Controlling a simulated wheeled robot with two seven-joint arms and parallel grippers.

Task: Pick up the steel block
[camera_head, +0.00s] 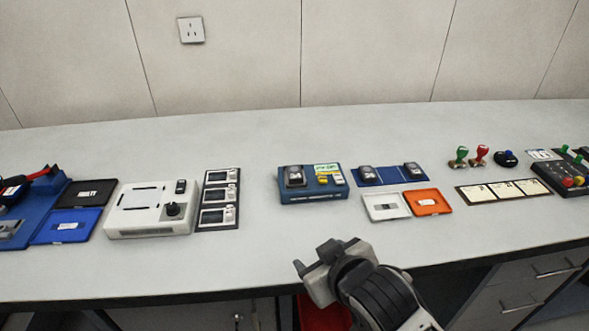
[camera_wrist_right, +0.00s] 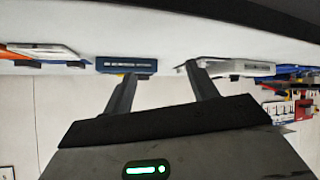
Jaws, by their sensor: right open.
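I cannot pick out the steel block for certain. A small grey piece (camera_head: 386,206) lies in the white tray (camera_head: 372,213) right of centre, but it may be a label. A grey metallic shape (camera_head: 10,229) also shows at the far left edge, partly cut off. My right gripper (camera_head: 314,258) is over the front of the table, in front of the blue control box (camera_head: 312,195). In the wrist view its fingers (camera_wrist_right: 160,88) are spread and nothing is between them. My left gripper is not in view.
A white device (camera_head: 150,224) and a panel with screens (camera_head: 218,200) stand left of centre. An orange tray (camera_head: 429,202) lies right of the white tray. Green and red stamps (camera_head: 470,156) stand further right. The table's middle front is clear.

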